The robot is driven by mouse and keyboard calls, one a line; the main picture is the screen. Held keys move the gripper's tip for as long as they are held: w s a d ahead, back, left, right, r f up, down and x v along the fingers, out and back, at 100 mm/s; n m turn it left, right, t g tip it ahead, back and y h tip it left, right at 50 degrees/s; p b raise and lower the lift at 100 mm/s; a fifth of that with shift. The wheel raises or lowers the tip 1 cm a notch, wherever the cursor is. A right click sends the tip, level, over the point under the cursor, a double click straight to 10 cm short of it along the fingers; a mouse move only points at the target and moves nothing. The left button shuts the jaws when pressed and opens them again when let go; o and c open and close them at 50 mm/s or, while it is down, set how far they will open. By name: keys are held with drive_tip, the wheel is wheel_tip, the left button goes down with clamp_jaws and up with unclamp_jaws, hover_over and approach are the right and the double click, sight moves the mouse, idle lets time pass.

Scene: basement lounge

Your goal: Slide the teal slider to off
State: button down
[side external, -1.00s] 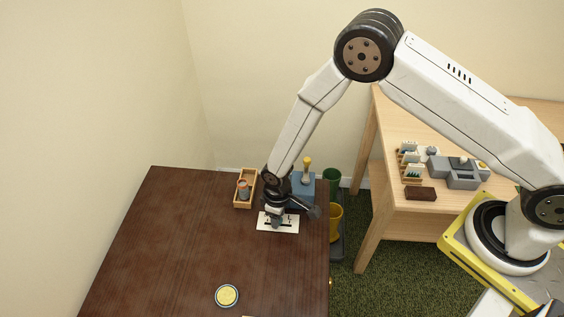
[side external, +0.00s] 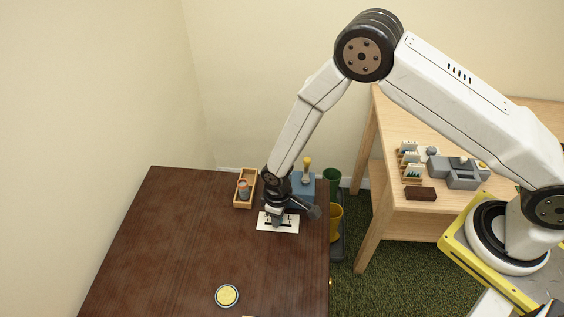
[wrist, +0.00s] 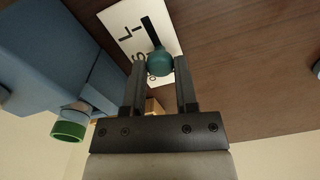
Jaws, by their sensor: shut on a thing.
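The teal slider's round knob (wrist: 160,64) sits between the two fingers of my gripper (wrist: 161,68) in the wrist view, and the fingers are shut on it. The knob stands at one end of a dark slot in a white plate (wrist: 117,20), which has black markings partly covered by the fingers. In the side view the plate (side external: 291,228) lies flat on the dark table, and my gripper (side external: 277,222) points down onto it. There the knob is mostly hidden by the gripper, and the markings are too small to read.
A blue box (side external: 304,188) with a yellow-topped handle stands close behind the plate. A wooden tray (side external: 238,201) holding a small can is at the back left. A yellow disc (side external: 227,296) lies near the front. The dark table (side external: 170,245) is clear on the left.

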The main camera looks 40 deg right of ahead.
sight(265, 224)
idle(0.6)
drive_tip(key=shift+w+a+r, duration=0.1)
drive_tip(key=shift+w+a, duration=1.15)
drive_tip(key=shift+w, duration=0.05)
drive_tip(key=shift+c, duration=1.9)
unclamp_jaws()
wheel_tip(265, 224, up, 8)
